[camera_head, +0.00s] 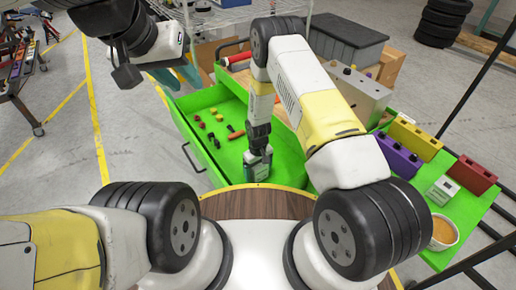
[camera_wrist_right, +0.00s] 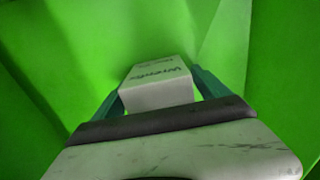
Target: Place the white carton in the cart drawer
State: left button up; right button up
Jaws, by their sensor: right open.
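The white carton (camera_wrist_right: 157,84) with dark print lies between the two teal fingertips of my right gripper (camera_wrist_right: 157,92) in the right wrist view. The jaws are open, and green surfaces surround the carton. In the head view my right gripper (camera_head: 257,162) points down inside the open green cart drawer (camera_head: 205,99), near its front end. It mostly hides the carton there. My left gripper (camera_head: 181,77) hangs at the upper left, outside the drawer, with its teal fingers apart and nothing seen between them.
Small red and yellow parts (camera_head: 212,138) and a red-black tool (camera_head: 235,132) lie in the drawer. The green tray (camera_head: 461,217) at right holds purple, yellow and red blocks, a small white box (camera_head: 442,190) and a bowl (camera_head: 443,232). A grey bin (camera_head: 345,40) stands behind.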

notch_tip(320, 180, up, 11)
jog(key=shift+r, duration=0.2)
jog(key=s+d+r+m+t+y, duration=0.15)
jog(key=d+r, duration=0.25)
jog(key=r, duration=1.1)
jog(key=s+d+r+m+t, duration=0.1)
jog(key=d+r+m, duration=0.15)
jog(key=r, duration=1.15)
jog(key=s+d+r+m+t, duration=0.1)
jog(key=s+d+r+t, duration=0.1)
jog(key=s+d+r, duration=0.2)
jog(key=s+d+r+m+t, duration=0.1)
jog(key=s+d+r, duration=0.2)
jog(key=s+r, duration=0.8)
jog(key=s, duration=0.3)
jog(key=shift+s+d+t+y, duration=0.35)
jog(key=shift+s, duration=0.05)
